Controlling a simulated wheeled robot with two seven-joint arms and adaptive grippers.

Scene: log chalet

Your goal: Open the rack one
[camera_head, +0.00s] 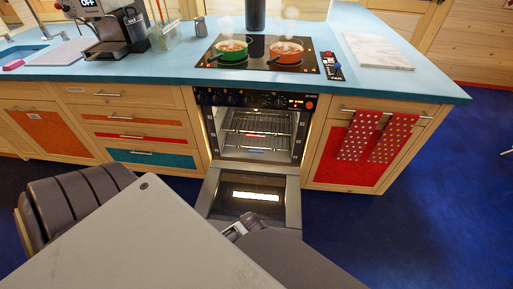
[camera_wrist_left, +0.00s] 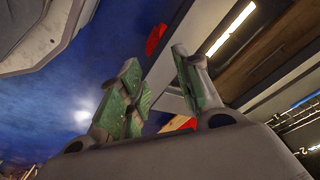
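The oven (camera_head: 303,110) stands with its door (camera_head: 225,205) folded down, and its lit inside shows. An upper wire rack (camera_head: 258,122) with a red mark at its front lies in the cavity, apparently pushed in. A lower rack with a blue mark (camera_head: 256,151) lies below it. My left gripper (camera_wrist_left: 155,62) has its green-padded fingers apart with nothing held between them. The oven door with its bright strip (camera_wrist_left: 230,28) shows beyond and to the right of the fingers. In the head view a small grey gripper part (camera_head: 236,230) shows over the door's lower edge. My right gripper is not seen.
Blue worktop (camera_head: 410,88) runs above. A green pot (camera_head: 231,50) and an orange pot (camera_head: 286,51) steam on the hob. Dotted red towels (camera_head: 358,135) hang on the right cabinet. Blue floor at right (camera_head: 440,200) is clear.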

